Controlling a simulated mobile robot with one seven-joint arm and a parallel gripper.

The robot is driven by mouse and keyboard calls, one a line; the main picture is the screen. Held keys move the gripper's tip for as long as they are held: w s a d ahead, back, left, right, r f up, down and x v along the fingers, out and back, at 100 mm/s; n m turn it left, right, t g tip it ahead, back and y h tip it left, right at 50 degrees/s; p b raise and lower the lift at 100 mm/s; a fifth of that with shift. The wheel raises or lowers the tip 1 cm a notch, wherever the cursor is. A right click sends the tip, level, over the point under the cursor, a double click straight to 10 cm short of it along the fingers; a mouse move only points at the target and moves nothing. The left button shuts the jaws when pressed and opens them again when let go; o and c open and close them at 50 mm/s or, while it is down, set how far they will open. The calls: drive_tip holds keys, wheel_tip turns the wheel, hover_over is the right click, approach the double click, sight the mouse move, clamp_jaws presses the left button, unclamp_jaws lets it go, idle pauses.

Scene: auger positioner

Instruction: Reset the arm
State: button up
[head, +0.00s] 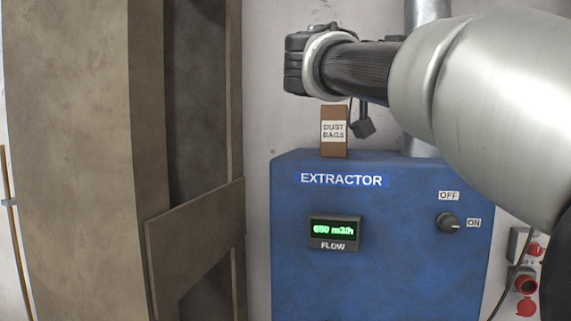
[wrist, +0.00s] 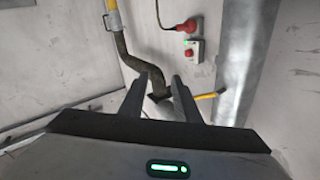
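My arm reaches in from the right of the head view, above the blue extractor cabinet (head: 385,270). Its dark far end is at upper centre, but I cannot make out the fingers there. In the wrist view my gripper (wrist: 160,88) shows two dark fingers standing apart, open. I see nothing clearly held between them; a grey rounded shape lies beyond them.
A brown dust bags box (head: 334,145) stands on the extractor. The flow display (head: 334,231) reads 650 m3/h; the knob (head: 447,223) points toward ON. A brown frame (head: 90,160) fills the left. A hose (wrist: 131,57) and yellow handle (wrist: 210,95) lie beyond my fingers.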

drive_tip(key=s+a+f+n+y+p, duration=0.1)
drive_tip(key=s+f+n+y+p, duration=0.15)
drive_tip(key=f+n+y, duration=0.55)
drive_tip(key=s+f+n+y+p, duration=0.1)
drive_tip(key=s+f+n+p, duration=0.2)
drive_tip(key=f, duration=0.8)
drive_tip(key=s+a+f+n+y+p, duration=0.1)
drive_tip(key=s+a+f+n+y, duration=0.2)
drive_tip(key=s+a+f, duration=0.3)
drive_tip(key=s+a+f+n+y+p, duration=0.2)
drive_tip(key=s+a+f+y, duration=0.3)
drive_tip(key=f, duration=0.5)
drive_tip(key=shift+s+a+f+n, duration=0.2)
drive_tip(key=shift+s+a+n, duration=0.25)
drive_tip(key=shift+a+n, duration=0.05)
